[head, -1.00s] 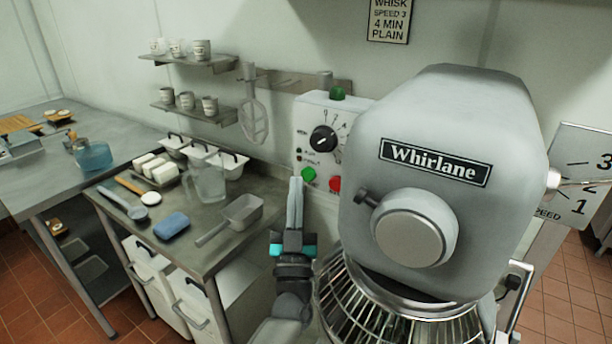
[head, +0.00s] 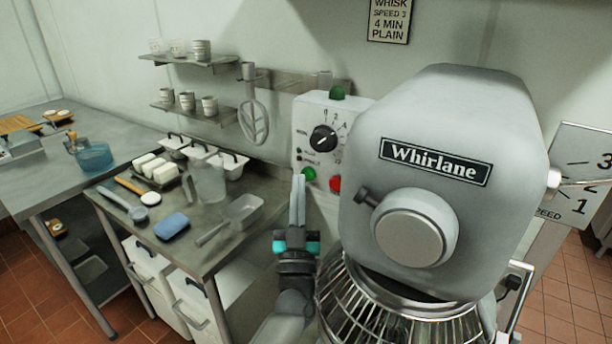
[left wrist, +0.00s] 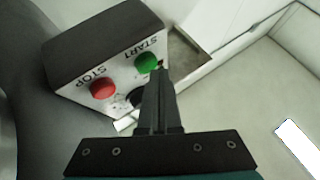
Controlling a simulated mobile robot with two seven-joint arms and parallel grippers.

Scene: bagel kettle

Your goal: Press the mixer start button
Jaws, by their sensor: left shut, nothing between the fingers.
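The mixer (head: 440,130), grey and marked Whirlane, stands at centre right in the head view. Its white control box (head: 325,125) carries a black dial (head: 323,138), a green start button (head: 309,174) and a red stop button (head: 335,184). My left gripper (head: 298,178) is shut and empty, its fingers pointing up with the tips just below and left of the green button. In the left wrist view the green button (left wrist: 147,63), labelled START, sits just beyond the fingertips (left wrist: 158,72); the red button (left wrist: 103,88) is to its left. Contact cannot be told. My right gripper is out of view.
A steel table (head: 215,240) at left holds a jug (head: 207,183), a scoop (head: 242,211), a blue sponge (head: 172,226) and white tubs. The wire bowl guard (head: 350,300) is close to my left arm's right side. Shelves with cups (head: 200,104) hang behind.

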